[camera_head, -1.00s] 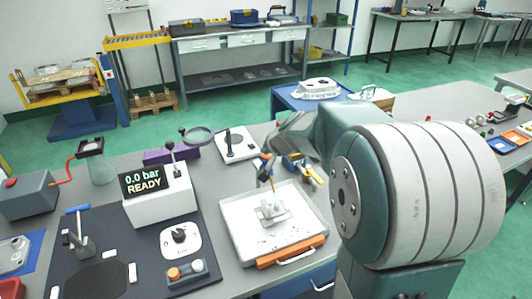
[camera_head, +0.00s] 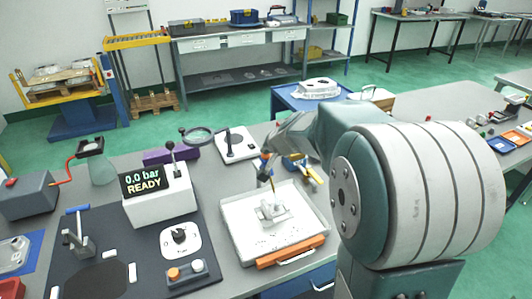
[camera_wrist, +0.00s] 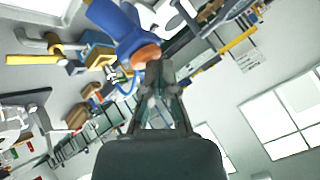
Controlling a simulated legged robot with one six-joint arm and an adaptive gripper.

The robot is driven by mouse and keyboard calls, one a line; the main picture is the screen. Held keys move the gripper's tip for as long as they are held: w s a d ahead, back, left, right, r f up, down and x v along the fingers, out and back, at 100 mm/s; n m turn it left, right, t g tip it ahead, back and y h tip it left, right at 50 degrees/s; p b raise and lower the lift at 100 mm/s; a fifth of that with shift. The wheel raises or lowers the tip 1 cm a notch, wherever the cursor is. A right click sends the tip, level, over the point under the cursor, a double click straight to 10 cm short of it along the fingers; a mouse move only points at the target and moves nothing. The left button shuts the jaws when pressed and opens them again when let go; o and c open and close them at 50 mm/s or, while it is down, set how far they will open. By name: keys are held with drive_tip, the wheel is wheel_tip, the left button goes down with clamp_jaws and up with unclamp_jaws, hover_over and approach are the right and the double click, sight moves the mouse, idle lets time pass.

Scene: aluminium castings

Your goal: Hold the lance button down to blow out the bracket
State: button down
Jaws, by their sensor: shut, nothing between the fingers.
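The pale metal bracket (camera_head: 272,208) lies in a white tray (camera_head: 236,248) with an orange front handle. The lance (camera_head: 265,170) stands over the tray, its thin nozzle pointing down at the bracket. In the wrist view, the blue lance body (camera_wrist: 118,28) with its orange round button (camera_wrist: 145,54) is just beyond my gripper (camera_wrist: 158,68). My gripper is shut and empty, its fingertips close to the button; I cannot tell whether they touch. My arm hides the gripper in the head view.
A control box with a screen (camera_head: 143,182) reads "0.0 bar READY" left of the tray. A dark mat (camera_head: 80,276) holds a clamp, a dial and a box with orange and grey buttons (camera_head: 187,272).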

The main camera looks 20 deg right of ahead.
sight(267, 156)
idle(0.6)
drive_tip(key=shift+r, duration=1)
drive_tip(key=shift+r, duration=2.5)
